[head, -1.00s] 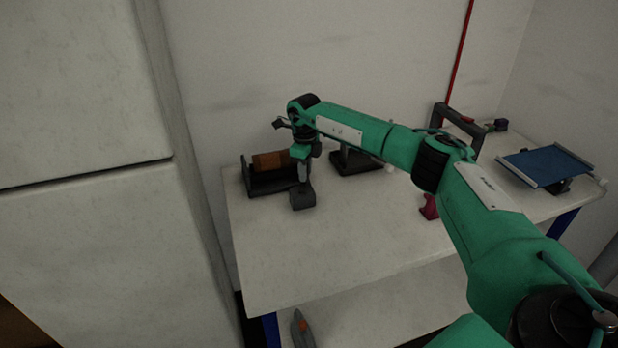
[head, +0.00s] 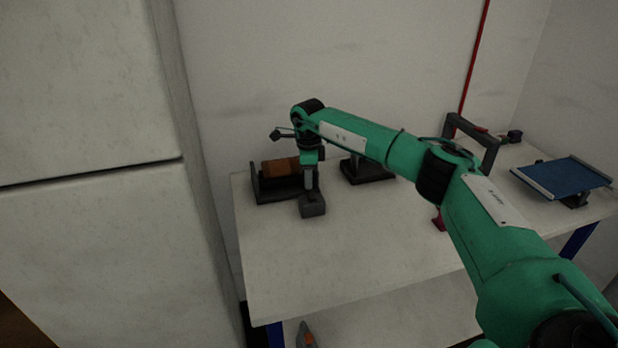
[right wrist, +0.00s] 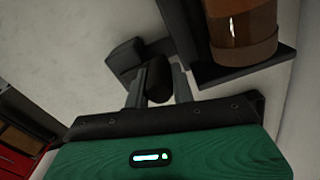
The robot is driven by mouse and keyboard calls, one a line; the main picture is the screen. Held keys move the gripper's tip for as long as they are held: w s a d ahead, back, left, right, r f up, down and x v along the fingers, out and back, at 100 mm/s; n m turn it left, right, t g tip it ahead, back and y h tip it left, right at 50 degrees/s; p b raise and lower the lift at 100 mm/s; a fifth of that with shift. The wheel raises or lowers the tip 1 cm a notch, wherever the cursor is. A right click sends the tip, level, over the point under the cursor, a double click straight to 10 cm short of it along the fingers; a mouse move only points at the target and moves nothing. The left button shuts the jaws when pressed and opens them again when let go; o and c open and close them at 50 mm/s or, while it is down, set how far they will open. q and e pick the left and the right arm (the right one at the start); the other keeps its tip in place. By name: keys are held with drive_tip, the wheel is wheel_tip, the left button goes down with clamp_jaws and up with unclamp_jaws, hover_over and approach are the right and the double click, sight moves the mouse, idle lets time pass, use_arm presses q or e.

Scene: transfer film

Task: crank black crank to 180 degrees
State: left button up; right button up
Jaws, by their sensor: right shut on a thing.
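The black crank (head: 313,206) is at the right end of a dark stand (head: 287,195) that carries a brown roll (head: 279,167), on the left part of the table. The crank's dark block lies low, toward the table's front. My right gripper (head: 309,187) points down at it. In the right wrist view the right gripper (right wrist: 157,88) is shut on the crank's round black handle (right wrist: 159,78), one finger on each side. The brown roll (right wrist: 242,32) shows at upper right there. The crank's far joint is partly hidden. My left gripper is not in view.
The white table (head: 290,270) is clear in front of the stand. A dark-based thing (head: 368,172) stands behind my right arm. A blue panel (head: 565,176) and a dark frame (head: 473,132) are at the right. A large pale cabinet (head: 90,240) stands left of the table.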

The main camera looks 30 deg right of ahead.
drive_tip(key=o, duration=1)
drive_tip(key=shift+r, duration=0.1)
drive_tip(key=shift+r, duration=0.35)
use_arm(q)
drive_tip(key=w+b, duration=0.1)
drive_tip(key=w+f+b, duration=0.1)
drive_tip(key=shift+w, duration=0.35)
use_arm(e)
wheel_tip(320, 180, up, 13)
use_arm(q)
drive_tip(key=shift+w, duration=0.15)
